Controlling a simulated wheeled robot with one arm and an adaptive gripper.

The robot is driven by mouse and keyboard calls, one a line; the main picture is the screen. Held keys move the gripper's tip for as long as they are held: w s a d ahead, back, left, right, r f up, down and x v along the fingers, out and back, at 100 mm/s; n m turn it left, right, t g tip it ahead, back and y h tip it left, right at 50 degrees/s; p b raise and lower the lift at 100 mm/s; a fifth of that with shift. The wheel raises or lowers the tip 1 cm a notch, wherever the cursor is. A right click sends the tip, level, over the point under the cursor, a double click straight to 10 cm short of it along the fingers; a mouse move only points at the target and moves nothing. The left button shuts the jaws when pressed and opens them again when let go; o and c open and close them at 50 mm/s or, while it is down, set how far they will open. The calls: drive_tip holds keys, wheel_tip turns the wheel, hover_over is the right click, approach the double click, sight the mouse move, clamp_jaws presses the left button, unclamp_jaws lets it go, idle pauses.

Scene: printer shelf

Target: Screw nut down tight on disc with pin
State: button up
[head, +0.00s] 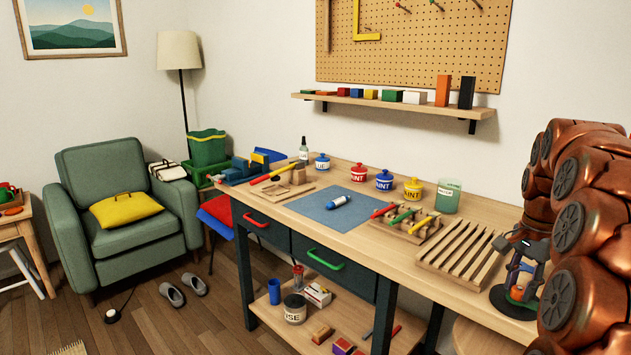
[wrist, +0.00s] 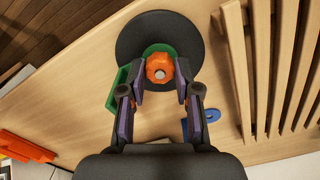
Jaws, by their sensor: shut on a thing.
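An orange lobed nut (wrist: 160,67) sits around the grey tip of a pin (wrist: 160,73), seen from above in the wrist view. Under it is a green round piece (wrist: 153,49), mostly covered by the nut. Below that is a wide black disc (wrist: 138,27), which lies on the bench at the right in the head view (head: 510,304). My gripper (wrist: 160,80) is over the disc with a fingertip on each side of the nut, shut on it. Whether the nut touches the green piece cannot be told.
A slatted wooden rack (head: 458,250) stands close beside the disc, to the right in the wrist view (wrist: 235,60). A blue flat piece (wrist: 212,114) lies near my right finger. A tool block (head: 407,226), blue mat (head: 311,211) and paint pots (head: 385,181) stand farther left along the bench.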

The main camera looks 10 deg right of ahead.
drive_tip(key=m+b, duration=0.1)
drive_tip(key=m, duration=0.5)
drive_tip(key=o, duration=0.6)
drive_tip(key=shift+c, duration=0.2)
